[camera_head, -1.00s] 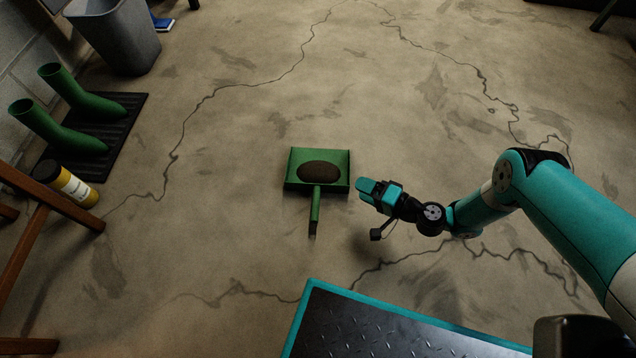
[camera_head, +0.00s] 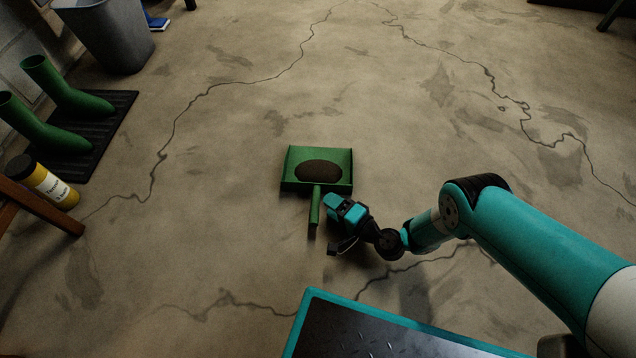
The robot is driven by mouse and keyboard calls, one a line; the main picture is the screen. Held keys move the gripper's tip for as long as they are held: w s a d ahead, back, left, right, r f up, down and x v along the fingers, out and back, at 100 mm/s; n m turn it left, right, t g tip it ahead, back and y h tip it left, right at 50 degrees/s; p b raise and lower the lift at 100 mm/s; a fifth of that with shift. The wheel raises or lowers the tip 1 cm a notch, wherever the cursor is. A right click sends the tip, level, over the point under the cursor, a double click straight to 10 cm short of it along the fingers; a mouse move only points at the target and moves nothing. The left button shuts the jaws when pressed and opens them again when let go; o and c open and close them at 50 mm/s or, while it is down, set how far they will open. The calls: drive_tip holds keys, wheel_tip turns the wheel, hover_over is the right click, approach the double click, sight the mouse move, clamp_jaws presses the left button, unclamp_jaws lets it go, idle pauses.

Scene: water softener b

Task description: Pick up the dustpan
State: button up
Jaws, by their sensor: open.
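A green dustpan (camera_head: 334,159) lies on the concrete floor near the middle of the head camera view. Its pan is at the far side, with a dark brown oval patch or lump in it. Its handle points toward me and ends in a dark tip. My gripper (camera_head: 332,205) is just right of the handle, below the pan's right front corner. It appears teal and black and is open, with nothing seen between the fingers. The fingers are small and overlap in this view, so I cannot tell whether they touch the handle.
Green boots (camera_head: 62,95) stand on a black mat (camera_head: 105,125) at the left. A yellow container (camera_head: 45,182) and a wooden leg (camera_head: 40,207) are nearer. A grey bin (camera_head: 108,35) is at the back left. The floor around the dustpan is clear.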

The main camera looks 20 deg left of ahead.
sight(317, 199)
drive_tip(key=b+x, duration=0.2)
drive_tip(key=s+b+x, duration=0.1)
drive_tip(key=b+x, duration=0.1)
drive_tip(key=shift+w+a+f, duration=0.15)
drive_tip(key=shift+a+f, duration=0.1)
drive_tip(key=shift+a, duration=0.1)
drive_tip(key=shift+w+a+r+b, duration=0.15)
drive_tip(key=shift+w+a+b, duration=0.15)
drive_tip(key=shift+a, duration=0.2)
drive_tip(key=c, duration=1)
